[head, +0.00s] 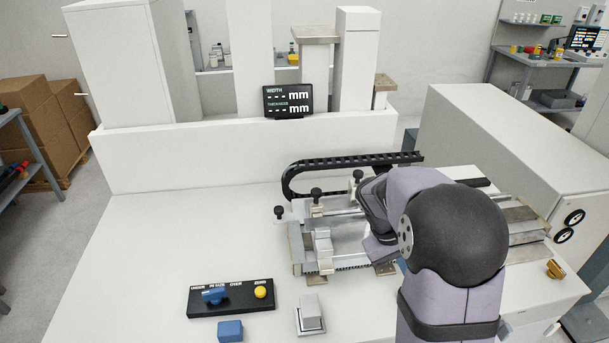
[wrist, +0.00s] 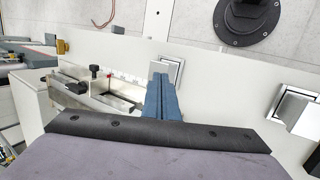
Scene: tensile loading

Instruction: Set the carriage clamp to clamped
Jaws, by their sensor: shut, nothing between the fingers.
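The metal carriage fixture (head: 325,240) stands on the white bench in the middle of the head view, with rails and several black knobs. One black knob (head: 316,192) stands upright on it, and another black knob (head: 280,212) is at its left end. I cannot tell which part is the carriage clamp or how it is set. My gripper (wrist: 160,79) is shut and empty, its blue-grey fingers pointing away from the wrist camera. Its tips overlap a silver square piece (wrist: 175,72); contact cannot be told. The fixture (wrist: 118,103) lies left of the fingers.
A black panel (head: 205,298) with a blue knob and yellow button sits at front left. A blue block (head: 230,331) and a grey block on a plate (head: 310,310) are near it. A black cable chain (head: 345,162) runs behind the fixture. The left bench is clear.

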